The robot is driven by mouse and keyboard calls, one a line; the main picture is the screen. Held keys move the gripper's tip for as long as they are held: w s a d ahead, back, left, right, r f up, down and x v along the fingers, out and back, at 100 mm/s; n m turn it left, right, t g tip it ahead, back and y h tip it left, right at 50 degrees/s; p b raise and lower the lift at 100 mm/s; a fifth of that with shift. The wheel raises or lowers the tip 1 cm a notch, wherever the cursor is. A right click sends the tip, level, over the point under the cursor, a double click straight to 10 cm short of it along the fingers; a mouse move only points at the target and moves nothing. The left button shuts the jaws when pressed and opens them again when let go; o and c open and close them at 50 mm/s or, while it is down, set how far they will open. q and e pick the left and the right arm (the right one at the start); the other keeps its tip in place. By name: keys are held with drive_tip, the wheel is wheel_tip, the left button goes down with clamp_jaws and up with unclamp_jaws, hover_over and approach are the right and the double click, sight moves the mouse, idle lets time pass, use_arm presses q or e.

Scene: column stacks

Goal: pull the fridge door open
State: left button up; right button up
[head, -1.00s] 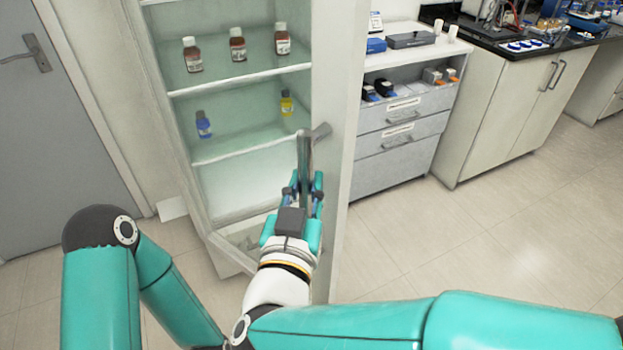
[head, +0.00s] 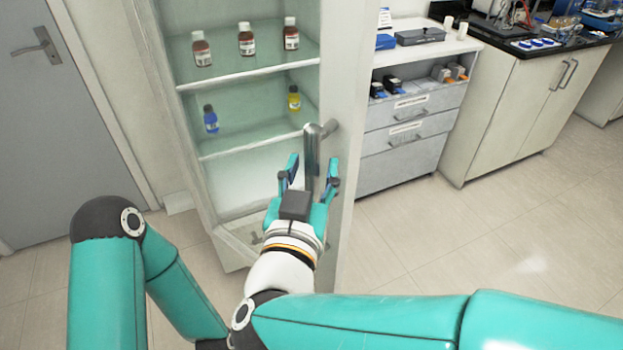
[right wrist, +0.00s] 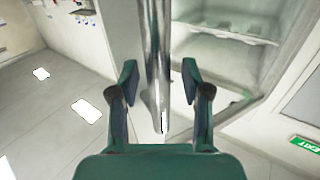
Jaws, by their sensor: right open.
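The fridge (head: 243,75) stands in the middle of the head view, with bottles visible on its shelves. A pale upright door frame (head: 345,90) carries a vertical metal bar handle (head: 312,150). My right gripper (head: 313,167) is open, with its fingers spread to either side of the handle's lower part. In the right wrist view, the handle (right wrist: 158,45) runs between the two open fingers (right wrist: 160,70), with gaps on both sides. I cannot tell whether the fridge door is fully shut or ajar. My left gripper is outside the head view.
A grey drawer unit (head: 405,150) stands right of the fridge, beside a cabinet with a black worktop (head: 540,40). A grey room door (head: 40,130) is at the left. The tiled floor (head: 460,240) at the right is clear.

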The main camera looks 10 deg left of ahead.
sight(312, 128)
wheel_tip(312, 128, up, 8)
drive_tip(key=shift+f, duration=0.1)
